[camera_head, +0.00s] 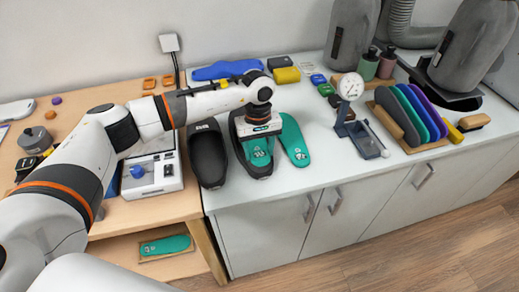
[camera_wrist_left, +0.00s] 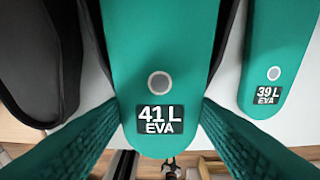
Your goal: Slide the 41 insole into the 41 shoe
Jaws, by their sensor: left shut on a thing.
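The teal insole marked 41 L EVA (camera_wrist_left: 160,50) fills the middle of the left wrist view, label end nearest the camera. In the head view it (camera_head: 258,156) lies lengthwise over the opening of a black shoe (camera_head: 258,172). Dark shoe walls show along both its sides; how deep it sits is hidden. My left gripper (camera_head: 261,132) is above the shoe, its textured teal fingers on either side of the insole (camera_wrist_left: 160,104), shut on it. My right gripper is out of view.
Another black shoe (camera_head: 209,165) stands close on the left. A teal insole marked 39 L (camera_wrist_left: 268,65) lies close on the right. A dial gauge (camera_head: 349,88) and a rack of coloured insoles (camera_head: 408,115) stand further right. The front counter edge is near.

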